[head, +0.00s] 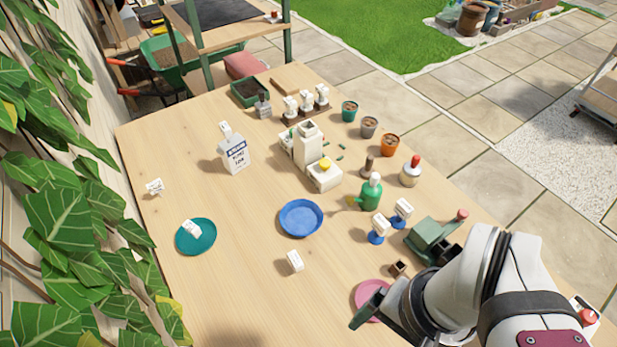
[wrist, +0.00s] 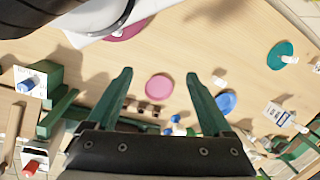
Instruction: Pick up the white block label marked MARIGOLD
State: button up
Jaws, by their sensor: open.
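Several white block labels are in view, and their print is too small to read, so I cannot tell which one is MARIGOLD. One label (head: 295,261) stands alone on the table below the blue saucer (head: 301,232); it also shows in the wrist view (wrist: 219,82). Another label (head: 192,229) lies on the teal saucer (head: 181,249). A third label (head: 154,186) is at the table's left edge. My gripper (head: 368,306) is open and empty, over the pink saucer (head: 361,290) at the front right. In the wrist view its green fingers (wrist: 158,75) stand wide apart.
Two labels stand on blue bases (head: 376,238) right of the blue saucer. A white carton (head: 235,157) stands at left. The table's front left is mostly clear.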

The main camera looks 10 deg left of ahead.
jog(key=n+h, duration=0.1)
jog(key=n, duration=0.1)
jog(key=n+t+h, duration=0.9)
jog(key=n+h, duration=0.2)
jog(key=n, duration=1.8)
send_over(291, 262)
notch_tip(291, 262, down, 12)
jog(key=shift+n, duration=0.3)
jog(key=f, duration=0.7)
jog(key=shift+s+a+f, duration=0.15)
jog(key=shift+s, duration=0.1)
jog(key=x, duration=0.4)
jog(key=shift+w, duration=0.15)
jog(key=shift+w+d, duration=0.1)
jog(key=shift+d, duration=0.15)
grip_shut()
